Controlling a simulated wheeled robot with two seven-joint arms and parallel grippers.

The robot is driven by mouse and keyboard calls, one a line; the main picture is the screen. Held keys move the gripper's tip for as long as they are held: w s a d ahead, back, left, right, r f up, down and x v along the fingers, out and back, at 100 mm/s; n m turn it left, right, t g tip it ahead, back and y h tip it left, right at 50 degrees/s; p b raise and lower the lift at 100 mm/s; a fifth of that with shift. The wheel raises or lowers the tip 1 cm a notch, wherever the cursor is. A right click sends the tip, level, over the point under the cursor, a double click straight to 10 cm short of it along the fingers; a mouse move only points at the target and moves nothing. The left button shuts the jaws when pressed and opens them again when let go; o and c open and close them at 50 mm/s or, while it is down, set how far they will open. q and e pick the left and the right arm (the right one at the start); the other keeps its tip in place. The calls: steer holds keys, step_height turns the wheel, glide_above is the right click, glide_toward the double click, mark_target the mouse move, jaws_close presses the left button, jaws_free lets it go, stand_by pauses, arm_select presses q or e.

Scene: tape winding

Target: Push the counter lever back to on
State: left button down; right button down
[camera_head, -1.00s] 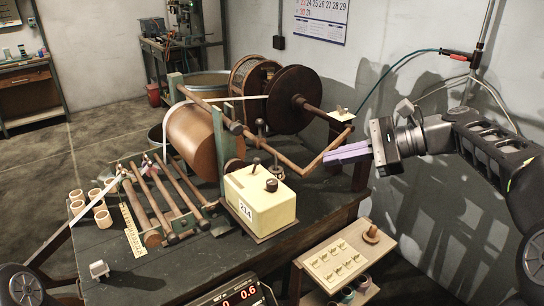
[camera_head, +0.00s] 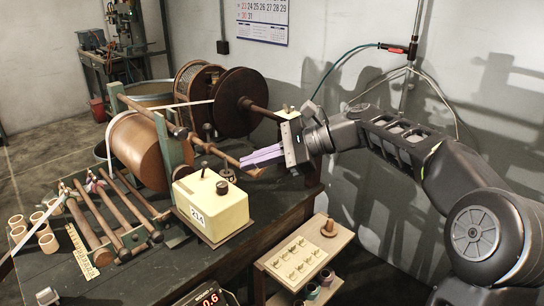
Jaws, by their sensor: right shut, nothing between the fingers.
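The cream counter box (camera_head: 218,214) labelled 214 stands near the front right of the dark bench. A small dark lever with a knob (camera_head: 204,166) rises from its top left, and a round dark knob (camera_head: 222,187) sits beside it. I cannot read the lever's position. My right gripper (camera_head: 246,160) comes in from the right, its purple fingers shut and empty. In the picture its tips lie above and right of the box, by the end of the wooden crank bar (camera_head: 217,149); whether they touch it I cannot tell. My left gripper is out of view.
The winding machine has a copper drum (camera_head: 140,150) and a large dark reel (camera_head: 240,102) behind the box. Wooden rollers (camera_head: 110,215) and several small rings (camera_head: 45,240) lie at left. A small side table (camera_head: 335,240) stands in front.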

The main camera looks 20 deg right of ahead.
mark_target(203, 170)
steer(key=a, duration=0.2)
steer(key=w+a, duration=0.1)
steer(key=a, duration=0.2)
steer(key=shift+w+a+p, duration=0.35)
steer(key=shift+w+a, duration=0.05)
steer(key=shift+r, duration=0.15)
